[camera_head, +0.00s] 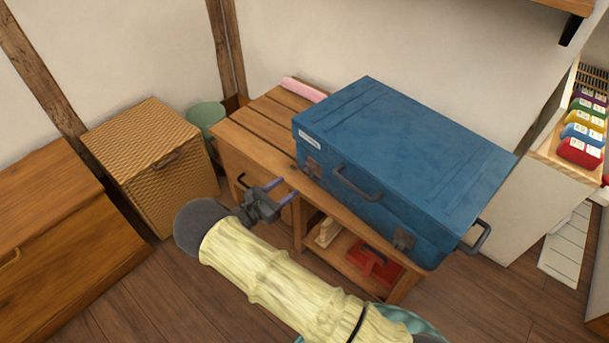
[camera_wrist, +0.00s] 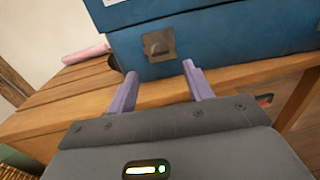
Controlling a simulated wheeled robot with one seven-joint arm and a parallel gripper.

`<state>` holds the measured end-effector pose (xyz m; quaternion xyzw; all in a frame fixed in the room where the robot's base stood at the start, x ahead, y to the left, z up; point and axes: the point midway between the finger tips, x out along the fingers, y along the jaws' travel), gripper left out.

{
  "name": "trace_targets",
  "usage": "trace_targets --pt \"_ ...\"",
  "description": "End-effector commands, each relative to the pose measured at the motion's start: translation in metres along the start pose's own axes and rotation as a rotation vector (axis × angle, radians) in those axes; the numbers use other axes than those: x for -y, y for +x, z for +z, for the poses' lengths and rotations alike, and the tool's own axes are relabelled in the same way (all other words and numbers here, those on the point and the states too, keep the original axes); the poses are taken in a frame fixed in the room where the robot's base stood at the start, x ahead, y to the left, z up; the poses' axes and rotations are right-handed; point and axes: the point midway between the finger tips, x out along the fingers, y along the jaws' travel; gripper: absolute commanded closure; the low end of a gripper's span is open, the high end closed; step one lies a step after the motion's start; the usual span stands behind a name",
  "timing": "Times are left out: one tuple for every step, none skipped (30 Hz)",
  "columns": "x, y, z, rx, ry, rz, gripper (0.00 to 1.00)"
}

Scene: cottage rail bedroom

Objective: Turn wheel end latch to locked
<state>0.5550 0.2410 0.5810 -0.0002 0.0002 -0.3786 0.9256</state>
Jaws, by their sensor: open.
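A blue case (camera_head: 400,150) lies flat on the wooden bench and also shows in the wrist view (camera_wrist: 230,35). Its front side has a left latch (camera_head: 313,168) and a right latch (camera_head: 403,239). The wrist view shows one latch (camera_wrist: 158,45), a brown metal plate with a darker rounded piece; I cannot tell its setting. A small dark part at the case's lower left corner there may be a wheel. My gripper (camera_head: 281,191) is open and empty, in front of the left latch and apart from it. Its two purple fingers (camera_wrist: 160,72) point towards that latch.
The wooden bench (camera_head: 250,118) carries a pink roll (camera_head: 303,88) behind the case. A red box (camera_head: 375,264) is on its lower shelf. A wicker chest (camera_head: 150,165) and a green bin (camera_head: 205,117) stand to the left. A handle (camera_head: 355,185) juts from the case's front.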

Motion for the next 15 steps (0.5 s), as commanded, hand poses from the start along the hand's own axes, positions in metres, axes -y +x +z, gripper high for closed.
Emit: trace_targets --pt "0.000 0.010 -0.001 0.001 0.000 -0.002 0.49" --pt "0.001 0.016 -0.001 0.001 0.000 -0.003 0.49" --pt "0.001 0.023 -0.001 0.001 0.000 -0.004 0.49" --pt "0.001 0.028 -0.001 0.001 0.000 -0.003 0.49" --pt "0.001 0.033 -0.001 0.000 0.000 -0.003 0.49" --pt "0.001 0.041 -0.001 0.000 0.001 -0.004 0.49" --pt "0.001 0.046 -0.001 0.001 0.001 -0.003 0.49" --pt "0.001 0.051 -0.001 0.001 0.001 -0.003 0.49" --pt "0.001 0.058 -0.001 0.001 0.001 -0.004 0.49" --pt "0.001 0.062 -0.001 0.001 0.001 -0.003 0.49" --pt "0.000 0.067 -0.001 0.000 0.001 -0.002 0.49" --pt "0.000 0.072 -0.001 0.000 0.001 -0.002 0.49" --pt "0.000 0.076 -0.001 0.000 0.002 -0.003 0.49" --pt "0.000 0.078 0.000 0.000 0.001 -0.002 0.49" --pt "0.000 0.081 0.000 0.001 0.001 -0.001 0.49"
